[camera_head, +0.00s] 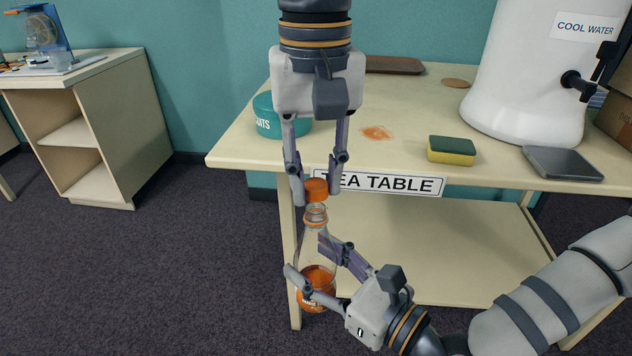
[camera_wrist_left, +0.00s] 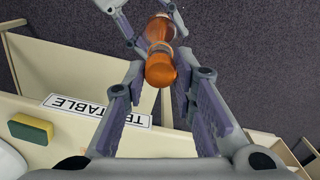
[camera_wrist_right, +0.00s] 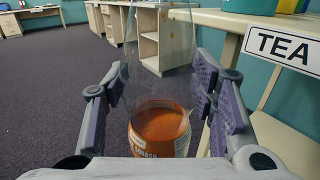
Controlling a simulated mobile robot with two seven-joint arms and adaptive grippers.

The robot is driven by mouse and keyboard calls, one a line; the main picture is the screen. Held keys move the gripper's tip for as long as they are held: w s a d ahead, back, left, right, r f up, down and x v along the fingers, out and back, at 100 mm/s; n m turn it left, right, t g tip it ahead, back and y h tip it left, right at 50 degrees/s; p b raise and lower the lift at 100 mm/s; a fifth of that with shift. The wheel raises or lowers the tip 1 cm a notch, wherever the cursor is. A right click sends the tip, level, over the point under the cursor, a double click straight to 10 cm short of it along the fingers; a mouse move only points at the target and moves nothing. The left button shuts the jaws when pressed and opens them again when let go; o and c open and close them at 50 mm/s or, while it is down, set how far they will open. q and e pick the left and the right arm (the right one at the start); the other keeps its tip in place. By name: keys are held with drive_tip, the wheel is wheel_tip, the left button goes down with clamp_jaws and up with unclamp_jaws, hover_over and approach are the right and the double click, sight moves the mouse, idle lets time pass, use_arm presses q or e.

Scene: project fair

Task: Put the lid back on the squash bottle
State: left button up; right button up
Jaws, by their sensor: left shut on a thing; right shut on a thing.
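The squash bottle (camera_head: 315,247) is clear with orange squash in its lower part. It stands upright in the air in front of the tea table, and also shows in the right wrist view (camera_wrist_right: 160,132). My right gripper (camera_head: 308,258) is shut on its body from the lower right. The orange lid (camera_head: 316,190) is between the fingers of my left gripper (camera_head: 318,186), which points down. The lid is just above the open bottle neck (camera_head: 316,210), looking slightly tilted. In the left wrist view the lid (camera_wrist_left: 160,70) covers the bottle mouth, so I cannot tell whether they touch.
The tea table (camera_head: 400,100) holds a teal biscuit tin (camera_head: 264,122), a green-and-yellow sponge (camera_head: 451,150), an orange spill (camera_head: 377,132), a dark tray (camera_head: 562,162) and a white water urn (camera_head: 525,75). The table's front edge and sign (camera_head: 390,184) are close behind the lid.

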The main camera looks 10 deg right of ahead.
use_arm(q)
drive_tip(key=shift+f, duration=0.1)
drive_tip(key=shift+f, duration=0.85)
drive_tip(key=shift+f, duration=0.55)
